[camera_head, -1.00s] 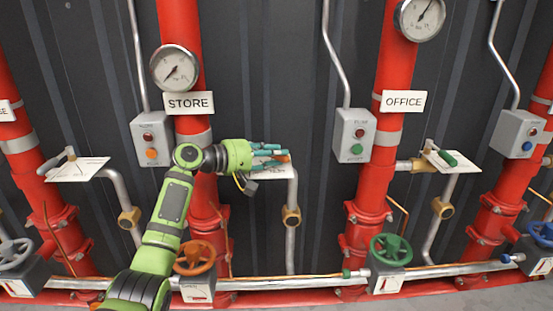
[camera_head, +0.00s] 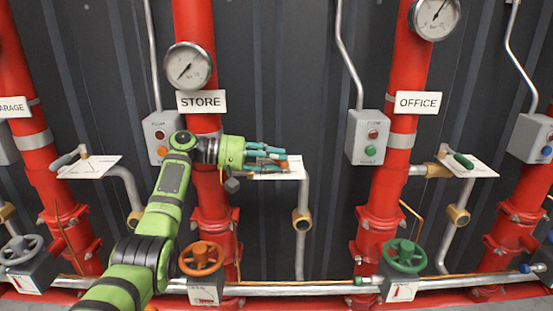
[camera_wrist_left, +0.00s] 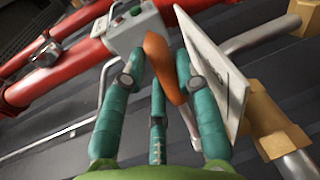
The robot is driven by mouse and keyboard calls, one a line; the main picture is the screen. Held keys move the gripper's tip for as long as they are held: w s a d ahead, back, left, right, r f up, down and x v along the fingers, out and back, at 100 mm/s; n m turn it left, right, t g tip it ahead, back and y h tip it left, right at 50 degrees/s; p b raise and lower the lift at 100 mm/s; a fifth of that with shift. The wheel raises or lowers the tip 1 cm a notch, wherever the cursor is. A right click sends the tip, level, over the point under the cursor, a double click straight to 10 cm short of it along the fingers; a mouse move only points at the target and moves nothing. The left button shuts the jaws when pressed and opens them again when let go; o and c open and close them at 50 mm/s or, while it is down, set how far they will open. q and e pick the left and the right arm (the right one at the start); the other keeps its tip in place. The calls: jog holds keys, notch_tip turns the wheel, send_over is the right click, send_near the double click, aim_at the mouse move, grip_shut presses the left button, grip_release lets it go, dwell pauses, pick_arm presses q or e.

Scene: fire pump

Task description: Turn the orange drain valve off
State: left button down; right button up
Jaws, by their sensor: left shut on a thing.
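The orange drain valve handle (camera_wrist_left: 162,68) shows in the left wrist view as a tapered orange lever between my fingers. It lies beside a white plate (camera_wrist_left: 212,68) and near a brass fitting (camera_wrist_left: 262,120). My left gripper (camera_head: 270,153) is shut on this handle, in front of the white plate (camera_head: 290,172) right of the red STORE pipe. The wrist view shows its teal fingers (camera_wrist_left: 157,75) on both sides of the handle. In the head view the fingers mostly hide the handle. My right gripper is in neither view.
An orange handwheel (camera_head: 201,259) sits lower on the STORE pipe. A grey button box (camera_head: 162,137) is left of that pipe. The OFFICE pipe (camera_head: 388,180) has a green lever (camera_head: 462,160) and green handwheel (camera_head: 404,256). A silver pipe (camera_head: 303,255) drops below the plate.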

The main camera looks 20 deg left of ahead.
pick_arm(q)
jog(key=c, duration=0.9)
grip_release()
jog(key=v, duration=0.7)
jog(key=shift+a, duration=0.15)
